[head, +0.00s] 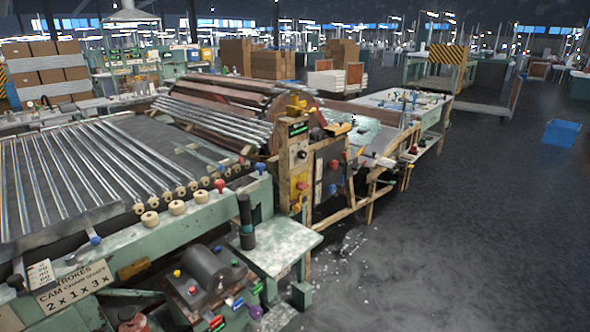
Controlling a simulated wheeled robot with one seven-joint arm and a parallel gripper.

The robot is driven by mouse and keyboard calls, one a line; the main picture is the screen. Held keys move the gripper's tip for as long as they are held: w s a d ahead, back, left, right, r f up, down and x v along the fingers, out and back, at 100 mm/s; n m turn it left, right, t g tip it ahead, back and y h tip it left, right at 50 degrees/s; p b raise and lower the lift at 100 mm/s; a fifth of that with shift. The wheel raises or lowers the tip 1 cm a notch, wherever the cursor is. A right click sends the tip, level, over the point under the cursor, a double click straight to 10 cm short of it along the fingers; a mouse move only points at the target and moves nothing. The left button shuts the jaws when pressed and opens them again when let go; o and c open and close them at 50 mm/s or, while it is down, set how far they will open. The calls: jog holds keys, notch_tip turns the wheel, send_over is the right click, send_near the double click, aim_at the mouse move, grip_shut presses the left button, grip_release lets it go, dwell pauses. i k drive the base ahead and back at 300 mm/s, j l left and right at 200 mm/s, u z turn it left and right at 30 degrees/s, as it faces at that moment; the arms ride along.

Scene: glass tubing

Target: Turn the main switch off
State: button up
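No label that I can read marks the main switch, and I cannot tell which control it is. A lower control box (205,285) at the front has a grey cylinder, coloured knobs and several coloured buttons. My gripper is not in view.
A long green machine bed (95,250) with glass tubes fills the left. A small pale green table (270,248) juts out in front of the post. The dark floor (440,240) at the right is clear as far as a blue bin (562,133).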

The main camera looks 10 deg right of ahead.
aim_at(300, 186)
jog(key=i+l+u, duration=0.15)
jog(key=i+l, duration=1.85)
jog(key=i, duration=0.05)
